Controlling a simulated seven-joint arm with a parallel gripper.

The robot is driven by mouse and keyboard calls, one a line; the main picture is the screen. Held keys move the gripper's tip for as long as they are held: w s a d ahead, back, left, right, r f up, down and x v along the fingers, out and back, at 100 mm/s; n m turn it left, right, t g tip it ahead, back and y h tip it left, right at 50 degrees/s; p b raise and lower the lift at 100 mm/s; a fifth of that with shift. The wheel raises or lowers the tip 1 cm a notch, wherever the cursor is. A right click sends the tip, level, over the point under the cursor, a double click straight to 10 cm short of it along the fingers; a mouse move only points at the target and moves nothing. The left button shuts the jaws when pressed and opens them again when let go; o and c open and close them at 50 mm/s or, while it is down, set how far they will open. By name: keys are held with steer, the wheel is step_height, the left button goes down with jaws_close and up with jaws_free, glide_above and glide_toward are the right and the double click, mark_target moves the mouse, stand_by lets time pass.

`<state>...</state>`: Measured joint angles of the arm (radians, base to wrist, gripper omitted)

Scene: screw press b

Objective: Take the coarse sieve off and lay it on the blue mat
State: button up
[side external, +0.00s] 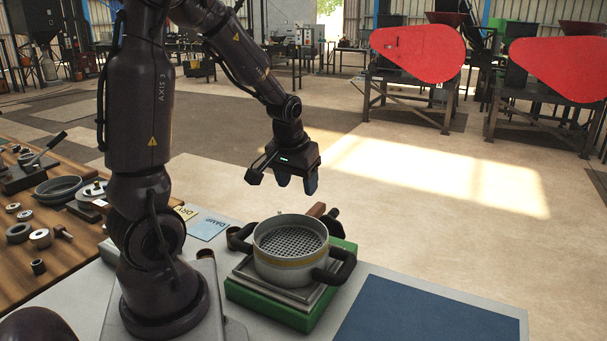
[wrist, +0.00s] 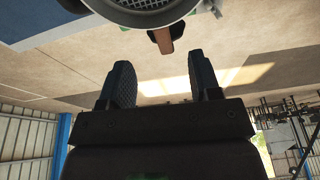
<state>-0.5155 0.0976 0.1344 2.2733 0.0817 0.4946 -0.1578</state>
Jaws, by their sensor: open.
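The coarse sieve (side external: 290,262) is a round grey pan with a yellow band, a perforated bottom and two black side handles. It sits level on a metal plate on top of a green base (side external: 265,312). Part of its mesh and rim shows at the top edge of the wrist view (wrist: 152,12). The blue mat (side external: 425,312) lies flat to the right of the base and is empty where visible. My gripper (side external: 297,192) is open and empty, above and behind the sieve, not touching it. Its two fingers (wrist: 163,78) stand apart in the wrist view.
A brown wooden handle (side external: 316,210) and a dark knob (side external: 333,214) stand just behind the sieve. A light blue DAMP card (side external: 208,229) and a yellow DRY card lie to the left. A wooden bench (side external: 60,240) with loose metal parts is farther left.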

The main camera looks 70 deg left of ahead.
mark_target(313, 210)
steer(key=shift+n+t+y, duration=0.3)
steer(key=shift+t+y, duration=0.1)
steer(key=shift+t, duration=0.1)
steer(key=x, duration=0.4)
steer(key=w+a+x, duration=0.1)
steer(key=x, duration=0.3)
steer(key=r+x, duration=0.1)
steer(key=x, duration=0.4)
steer(key=shift+w+a+f, duration=0.15)
steer(key=shift+w+a, duration=0.1)
steer(key=shift+w, duration=0.15)
jaws_close()
steer(key=c, duration=0.9)
jaws_free()
steer(key=shift+c, duration=0.2)
jaws_close()
